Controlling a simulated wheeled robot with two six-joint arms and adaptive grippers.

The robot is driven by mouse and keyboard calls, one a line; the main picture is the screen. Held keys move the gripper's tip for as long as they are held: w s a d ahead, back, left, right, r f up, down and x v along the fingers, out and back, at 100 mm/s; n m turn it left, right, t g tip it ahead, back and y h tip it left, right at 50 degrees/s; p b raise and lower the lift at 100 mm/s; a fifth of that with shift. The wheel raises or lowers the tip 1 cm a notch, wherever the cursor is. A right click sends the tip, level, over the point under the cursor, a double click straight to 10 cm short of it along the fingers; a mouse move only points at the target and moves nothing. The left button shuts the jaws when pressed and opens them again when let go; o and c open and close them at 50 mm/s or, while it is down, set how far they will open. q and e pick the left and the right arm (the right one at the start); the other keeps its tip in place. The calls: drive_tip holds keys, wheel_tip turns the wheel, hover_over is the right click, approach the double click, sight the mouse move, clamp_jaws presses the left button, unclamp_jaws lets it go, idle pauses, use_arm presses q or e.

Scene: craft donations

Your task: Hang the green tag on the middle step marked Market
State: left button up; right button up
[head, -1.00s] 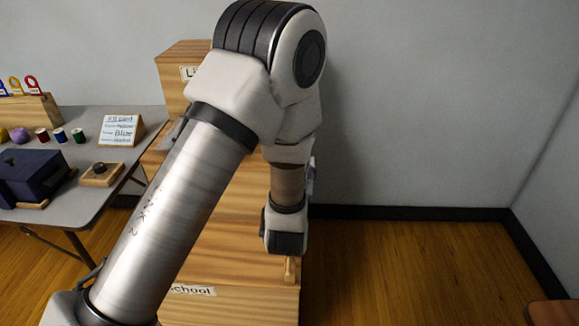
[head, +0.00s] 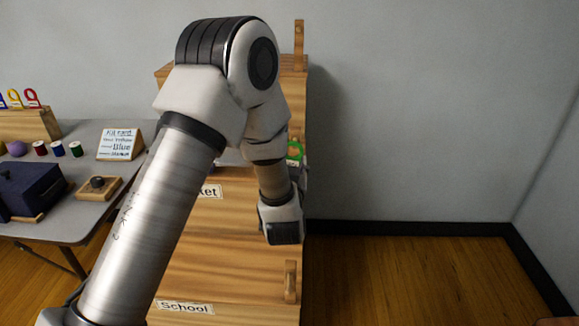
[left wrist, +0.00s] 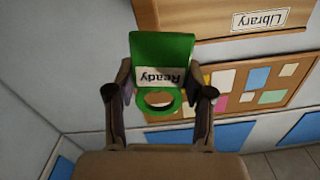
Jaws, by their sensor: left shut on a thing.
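The green tag (head: 294,151) shows as a small patch behind my left wrist in the head view. In the left wrist view the tag (left wrist: 163,47) has a white "Ready" label, upside down, and a green ring. My left gripper (left wrist: 158,92) is shut on it, with a finger at each side. The middle step (head: 225,225) of the wooden stand bears a label (head: 209,191) of which only "ket" shows. My arm hides much of this step. I cannot tell whether the ring touches a peg. My right gripper is not in view.
Pegs stand on the top step (head: 299,40) and on the bottom step marked School (head: 291,282). A table (head: 95,215) at left holds spools, a dark box and a card (head: 120,144). The Library label (left wrist: 260,20) shows in the left wrist view.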

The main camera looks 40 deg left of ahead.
use_arm(q)
drive_tip(key=shift+f+x, duration=0.25)
drive_tip(key=shift+x, duration=1.05)
drive_tip(key=shift+f+x, duration=0.25)
drive_tip(key=shift+x, duration=1.05)
drive_tip(key=o, duration=0.9)
drive_tip(key=v, duration=1.2)
drive_tip(key=shift+f, duration=0.1)
